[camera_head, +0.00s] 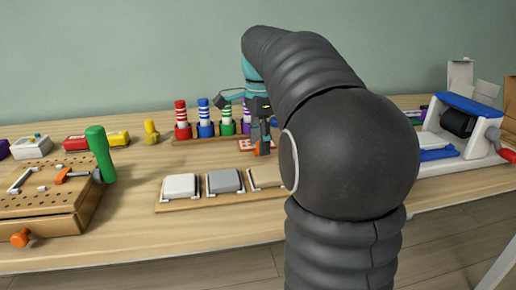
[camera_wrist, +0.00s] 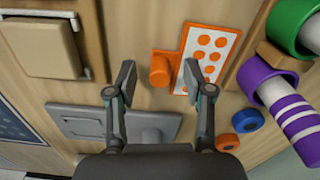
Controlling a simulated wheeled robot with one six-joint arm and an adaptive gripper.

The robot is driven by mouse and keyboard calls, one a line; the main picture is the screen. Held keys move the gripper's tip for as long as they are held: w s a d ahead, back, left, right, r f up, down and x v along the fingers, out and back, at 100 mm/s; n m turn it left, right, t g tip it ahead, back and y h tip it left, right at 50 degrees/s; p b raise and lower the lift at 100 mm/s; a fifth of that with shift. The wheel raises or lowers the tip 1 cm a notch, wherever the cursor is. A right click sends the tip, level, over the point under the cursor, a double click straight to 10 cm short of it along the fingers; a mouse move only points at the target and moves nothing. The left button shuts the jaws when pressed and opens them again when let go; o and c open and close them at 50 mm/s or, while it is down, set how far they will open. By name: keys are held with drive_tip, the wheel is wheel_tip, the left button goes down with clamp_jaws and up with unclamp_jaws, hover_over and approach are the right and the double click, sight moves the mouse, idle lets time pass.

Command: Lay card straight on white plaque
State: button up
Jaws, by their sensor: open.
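The white plaque (camera_head: 181,187) is the left one in a row of pads on a wooden strip at the table's front, in the head view. The card (camera_wrist: 212,50) is white with several orange dots and an orange knob (camera_wrist: 161,70) at its side. It lies on the table, tilted in the wrist view; the head view shows it partly (camera_head: 246,144), behind the pads. My gripper (camera_wrist: 160,80) is open over the card's knob side, with the knob showing between its fingertips. I cannot tell whether the fingers touch it. The white plaque is outside the wrist view.
A grey pad (camera_head: 225,182) and a beige pad (camera_head: 267,177) sit right of the white plaque. A rack of coloured striped pegs (camera_head: 203,118) stands behind the card. A wooden pegboard box (camera_head: 45,205) is at left, a blue-and-white machine (camera_head: 462,118) at right. My arm hides part of the table.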

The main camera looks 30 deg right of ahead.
drive_tip(key=shift+f, duration=0.5)
clamp_jaws()
drive_tip(key=shift+r, duration=0.1)
drive_tip(key=shift+r, duration=0.45)
drive_tip(key=r, duration=0.1)
drive_tip(key=r+p, duration=0.1)
drive_tip(key=r, duration=0.1)
drive_tip(key=shift+s+d+r, duration=0.15)
drive_tip(key=shift+d+r, duration=0.05)
drive_tip(key=shift+r, duration=0.1)
drive_tip(key=s+d+r, duration=0.6)
drive_tip(key=s+d, duration=0.1)
drive_tip(key=d, duration=0.1)
drive_tip(key=shift+s+r+p, duration=0.2)
drive_tip(key=shift+s+p, duration=0.15)
drive_tip(key=shift+p, duration=0.05)
